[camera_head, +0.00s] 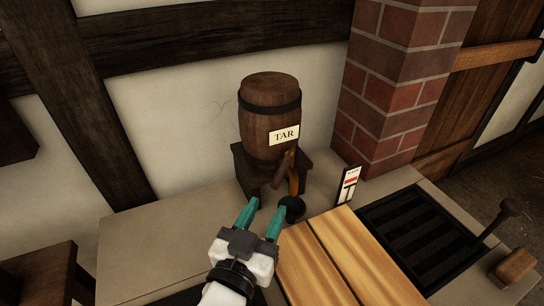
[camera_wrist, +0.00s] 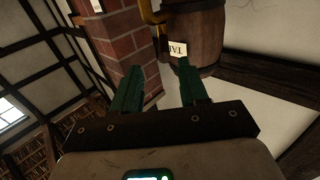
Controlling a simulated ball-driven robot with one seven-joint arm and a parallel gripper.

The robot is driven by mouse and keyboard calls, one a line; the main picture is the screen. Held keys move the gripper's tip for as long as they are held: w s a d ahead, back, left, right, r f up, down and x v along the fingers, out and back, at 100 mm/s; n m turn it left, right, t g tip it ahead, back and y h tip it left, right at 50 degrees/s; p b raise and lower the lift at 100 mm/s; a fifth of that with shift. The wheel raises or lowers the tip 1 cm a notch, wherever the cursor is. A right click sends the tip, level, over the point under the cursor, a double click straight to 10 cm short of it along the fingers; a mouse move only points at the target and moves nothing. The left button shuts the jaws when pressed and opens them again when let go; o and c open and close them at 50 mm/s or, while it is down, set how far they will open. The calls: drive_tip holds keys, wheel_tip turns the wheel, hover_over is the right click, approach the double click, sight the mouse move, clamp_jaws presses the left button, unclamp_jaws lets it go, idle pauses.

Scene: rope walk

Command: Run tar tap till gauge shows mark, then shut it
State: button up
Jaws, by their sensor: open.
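A wooden barrel (camera_head: 268,112) with a white TAR label (camera_head: 284,135) stands on a dark stand at the back of the counter. A wooden tap piece (camera_head: 283,170) and a brass-coloured part (camera_head: 294,183) project from its lower front. A small black pot (camera_head: 291,208) sits below them. The gauge (camera_head: 348,186), a white card with a red band, stands right of the pot; its reading is too small to tell. My gripper (camera_head: 266,208) is open and empty, in front of the tap and just left of the pot. The wrist view shows its fingers (camera_wrist: 161,72) below the barrel (camera_wrist: 205,35).
A brick pillar (camera_head: 390,100) rises behind the gauge. Light wooden boards (camera_head: 335,255) lie right of my gripper, then a black grate (camera_head: 420,235) with an upright lever (camera_head: 497,222) beyond. Bare counter (camera_head: 165,240) lies to the left.

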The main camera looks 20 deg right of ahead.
sight(282, 172)
drive_tip(key=shift+w+d, duration=0.1)
drive_tip(key=shift+w, duration=0.4)
drive_tip(key=p+x, duration=0.2)
drive_tip(key=x, duration=0.8)
drive_tip(key=shift+w+d, duration=0.2)
clamp_jaws()
